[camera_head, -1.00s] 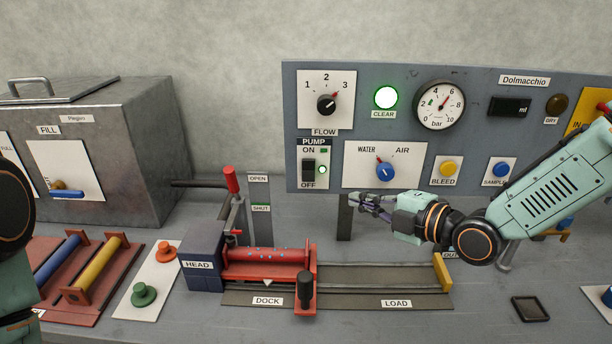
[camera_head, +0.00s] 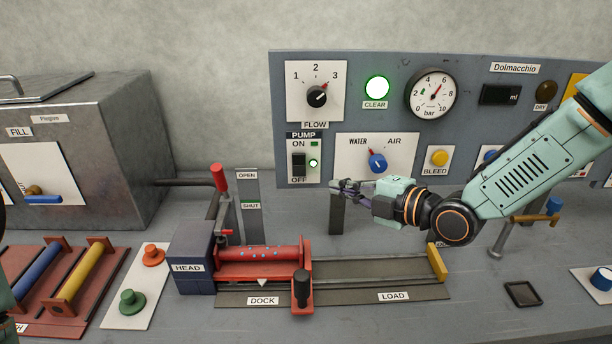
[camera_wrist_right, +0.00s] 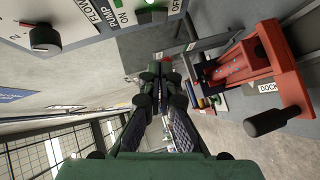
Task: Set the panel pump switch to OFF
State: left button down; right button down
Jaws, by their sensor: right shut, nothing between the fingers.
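The pump switch (camera_head: 299,164) is a black rocker on the upright panel, between an ON label above and an OFF label below. I cannot tell clearly which way the rocker is tilted. My right gripper (camera_head: 335,188) is shut and empty, in front of the panel's lower edge, right of and a little below the switch, apart from it. In the right wrist view its fingertips (camera_wrist_right: 160,72) are together, and the PUMP label (camera_wrist_right: 100,28) shows near the top edge. My left gripper is not in view.
The flow knob (camera_head: 317,96) is above the switch and the blue water/air knob (camera_head: 377,163) is to its right. A red lever (camera_head: 219,178) and a red spool in a cradle (camera_head: 262,260) stand below left. A metal box (camera_head: 100,150) is at the left.

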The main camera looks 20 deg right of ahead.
jog(key=w+a, duration=0.1)
send_near(295, 173)
jog(key=w+a, duration=0.4)
jog(key=shift+w+d+f+b, duration=0.45)
jog(key=shift+w+d+f, duration=0.05)
jog(key=shift+f, duration=0.05)
jog(key=shift+a, duration=0.1)
jog(key=shift+w+f+n+b, duration=0.25)
jog(key=shift+f+n+b, duration=0.1)
jog(key=shift+b, duration=0.7)
jog(key=shift+t, duration=0.3)
jog(key=shift+w+r, duration=0.1)
jog(key=shift+r, duration=0.05)
